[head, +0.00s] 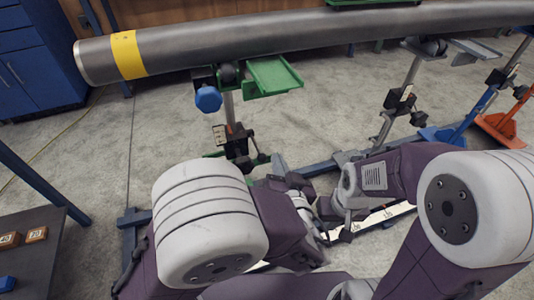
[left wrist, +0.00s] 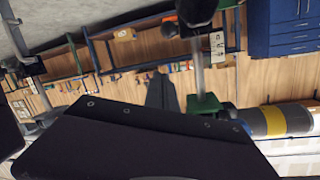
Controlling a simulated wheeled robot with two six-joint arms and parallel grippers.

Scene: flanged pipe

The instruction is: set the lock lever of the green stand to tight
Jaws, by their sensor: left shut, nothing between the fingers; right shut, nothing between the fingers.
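The green stand shows in the head view with its green cradle plate (head: 272,76) under the pipe, a blue knob (head: 208,99) and a post. A dark clamp block (head: 237,143) sits lower on the post; the lock lever's setting cannot be made out. In the left wrist view, upside down, the green cradle (left wrist: 204,104) and the dark clamp (left wrist: 196,12) show. My left gripper (left wrist: 160,92) is shut and empty, apart from the stand; my arm hides it in the head view. My right gripper (head: 335,210) is shut, low right of the stand, its fingers unclear.
The grey pipe (head: 240,36) with a yellow band (head: 127,54) runs across the top. Other stands, blue (head: 447,134) and orange (head: 504,127), stand to the right. A blue cabinet (head: 38,60) is at back left. A dark table (head: 38,250) holds blocks at lower left.

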